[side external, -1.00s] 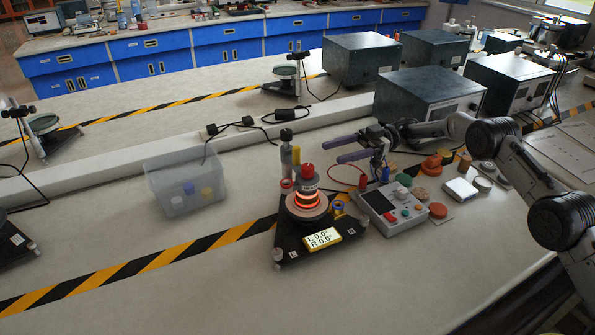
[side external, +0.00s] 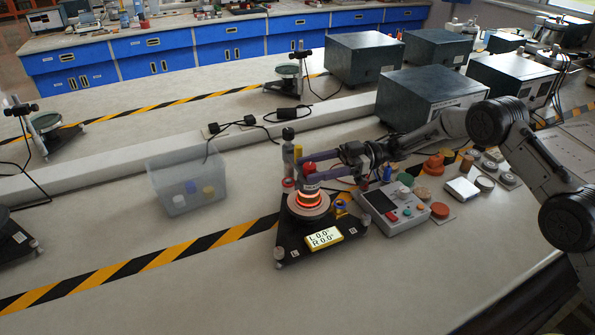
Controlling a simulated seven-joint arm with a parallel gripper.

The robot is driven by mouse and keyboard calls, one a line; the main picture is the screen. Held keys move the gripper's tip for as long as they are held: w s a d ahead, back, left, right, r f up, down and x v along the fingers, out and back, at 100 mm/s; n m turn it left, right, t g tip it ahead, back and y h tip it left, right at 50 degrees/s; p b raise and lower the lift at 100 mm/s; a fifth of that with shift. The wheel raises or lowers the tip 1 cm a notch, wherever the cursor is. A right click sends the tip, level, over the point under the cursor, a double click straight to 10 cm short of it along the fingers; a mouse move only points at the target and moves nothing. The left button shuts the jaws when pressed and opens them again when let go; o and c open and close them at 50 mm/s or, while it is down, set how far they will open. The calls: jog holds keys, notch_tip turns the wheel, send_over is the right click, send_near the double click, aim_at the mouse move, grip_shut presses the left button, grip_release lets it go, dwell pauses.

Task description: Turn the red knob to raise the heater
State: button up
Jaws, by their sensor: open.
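The heater device stands on a black base (side external: 290,249) at the table's middle, with a glowing orange ring (side external: 308,200) and a yellow display (side external: 324,238) reading L 0.0°, R 0.0°. A red knob (side external: 309,168) tops its grey cylinder. A smaller red-topped part (side external: 288,183) stands just left of it. My gripper (side external: 304,170) reaches in from the right with its two purple fingers apart. The fingers lie at the height of the red knob, one on its far side and one on its near side, partly hiding it. I cannot tell whether they touch it.
A control box (side external: 391,207) with buttons stands right of the device, with several coloured caps (side external: 437,165) behind it. A clear bin (side external: 187,180) is at the left. Dark instrument boxes (side external: 432,97) stand behind my arm. The table's front is clear.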

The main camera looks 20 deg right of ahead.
aim_at(303, 170)
jog(key=shift+w+a, duration=0.2)
jog(key=shift+a, duration=1.8)
jog(key=shift+c, duration=0.2)
grip_shut()
